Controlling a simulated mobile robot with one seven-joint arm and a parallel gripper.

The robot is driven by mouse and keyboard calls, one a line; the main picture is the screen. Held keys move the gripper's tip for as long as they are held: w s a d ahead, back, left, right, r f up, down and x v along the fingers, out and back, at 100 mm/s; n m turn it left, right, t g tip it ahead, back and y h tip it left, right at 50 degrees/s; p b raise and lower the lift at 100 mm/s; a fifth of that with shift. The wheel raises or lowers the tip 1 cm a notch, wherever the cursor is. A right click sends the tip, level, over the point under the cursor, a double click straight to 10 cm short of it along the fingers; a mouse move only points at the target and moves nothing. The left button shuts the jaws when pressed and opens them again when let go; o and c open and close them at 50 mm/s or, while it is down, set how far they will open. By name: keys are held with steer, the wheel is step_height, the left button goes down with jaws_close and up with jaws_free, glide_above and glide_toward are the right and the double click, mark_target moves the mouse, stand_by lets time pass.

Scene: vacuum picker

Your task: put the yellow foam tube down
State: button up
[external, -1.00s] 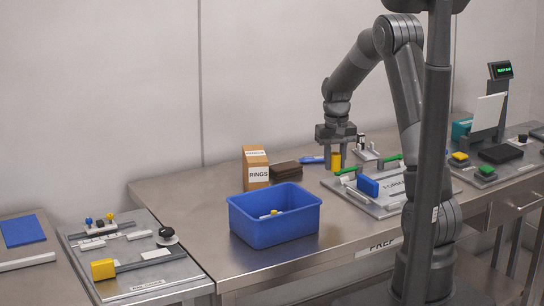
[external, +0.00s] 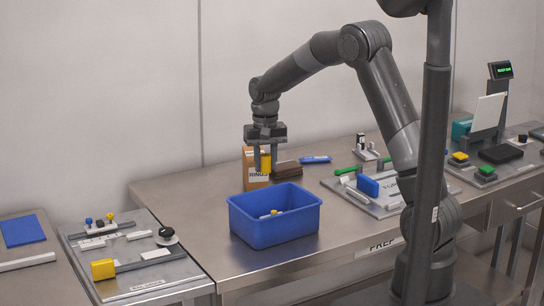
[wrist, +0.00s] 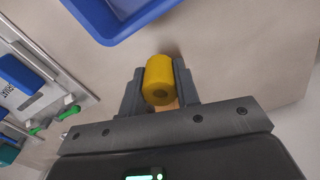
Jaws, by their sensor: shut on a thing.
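The yellow foam tube (external: 266,162) is a short cylinder, held upright in my gripper (external: 264,160) above the back of the bench.
A blue bin (external: 265,235) holding small pieces stands in front. The cardboard RINGS box (external: 250,178) and a dark brown block (external: 287,169) are close to my gripper. A fixture board (external: 360,203) with green handles lies to the right. Bench left of the bin is clear.

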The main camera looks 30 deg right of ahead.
steer(key=a, duration=0.8)
glide_above(204, 221)
step_height(204, 221, down, 7)
steer(key=shift+f, duration=2.05)
steer(key=o, duration=0.9)
steer(key=shift+f, duration=0.1)
steer(key=shift+o, duration=0.2)
step_height(204, 221, up, 12)
steer(key=shift+r, duration=0.2)
